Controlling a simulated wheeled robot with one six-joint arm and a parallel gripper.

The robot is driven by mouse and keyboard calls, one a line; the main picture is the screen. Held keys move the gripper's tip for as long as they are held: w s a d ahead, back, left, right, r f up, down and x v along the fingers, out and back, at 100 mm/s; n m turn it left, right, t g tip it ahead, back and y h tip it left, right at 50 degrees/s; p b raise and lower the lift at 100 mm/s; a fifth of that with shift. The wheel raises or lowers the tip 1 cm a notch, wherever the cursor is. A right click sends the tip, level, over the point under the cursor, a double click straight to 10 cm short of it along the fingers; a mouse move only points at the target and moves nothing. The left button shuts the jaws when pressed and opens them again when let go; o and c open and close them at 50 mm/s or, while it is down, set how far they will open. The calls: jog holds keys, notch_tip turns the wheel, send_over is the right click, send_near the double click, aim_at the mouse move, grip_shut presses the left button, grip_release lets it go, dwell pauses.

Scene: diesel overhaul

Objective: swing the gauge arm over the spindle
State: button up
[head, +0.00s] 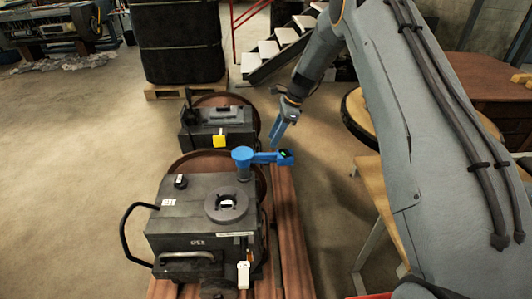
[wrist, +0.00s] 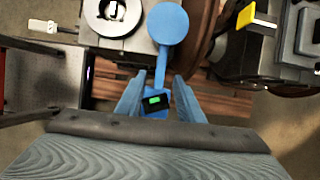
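The blue gauge arm (head: 266,157) has a round hub on a short post at the rear right corner of the dark machine block (head: 188,220). It points right, out past the block's edge, and ends in a small dark gauge with a green display (head: 286,155). The spindle (head: 227,203), a round grey collar with a white centre, sits on the block in front of the hub; the arm is not over it. My gripper (head: 275,145) is at the arm's outer end. In the wrist view the gauge arm (wrist: 160,70) lies between my open fingers, with gaps on both sides.
A second dark block with a yellow tag (head: 219,140) stands behind. Wooden tables (head: 372,190) stand at right, beside my arm. Floor at left is clear.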

aim_at(265, 154)
jog(key=shift+p+x, duration=1.05)
jog(key=shift+x, duration=2.9)
jog(key=shift+w, duration=0.1)
jog(key=shift+c, duration=0.2)
grip_shut()
